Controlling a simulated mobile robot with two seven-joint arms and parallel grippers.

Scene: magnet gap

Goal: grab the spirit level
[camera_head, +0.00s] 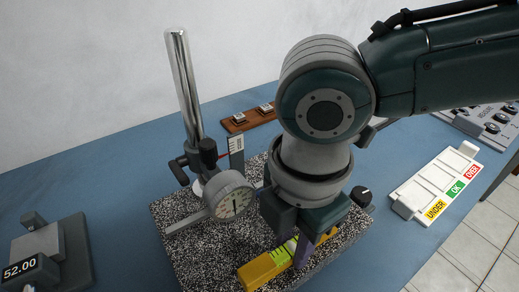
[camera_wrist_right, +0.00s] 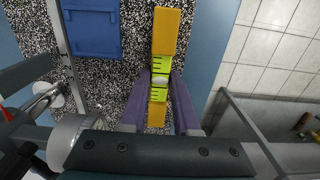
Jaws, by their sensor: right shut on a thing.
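The spirit level is a yellow bar (camera_head: 262,269) with a yellow-green vial section in its middle. It lies along the front part of the speckled granite plate (camera_head: 180,213) in the head view. In the right wrist view the level (camera_wrist_right: 166,32) runs up and down between the fingers. My right gripper (camera_head: 303,248) reaches down over it and is shut on its middle, at the vial. The purple fingers (camera_wrist_right: 160,98) press on both sides in the wrist view. I cannot tell whether the level touches the plate. My left gripper is out of view.
A dial gauge (camera_head: 232,196) on a steel post (camera_head: 184,90) stands on the plate, close left of my right gripper. A blue block (camera_wrist_right: 91,30) is beside the level. A white UNDER/OK/OVER tray (camera_head: 437,183) lies right; a device reading 52.00 (camera_head: 22,268) stands left.

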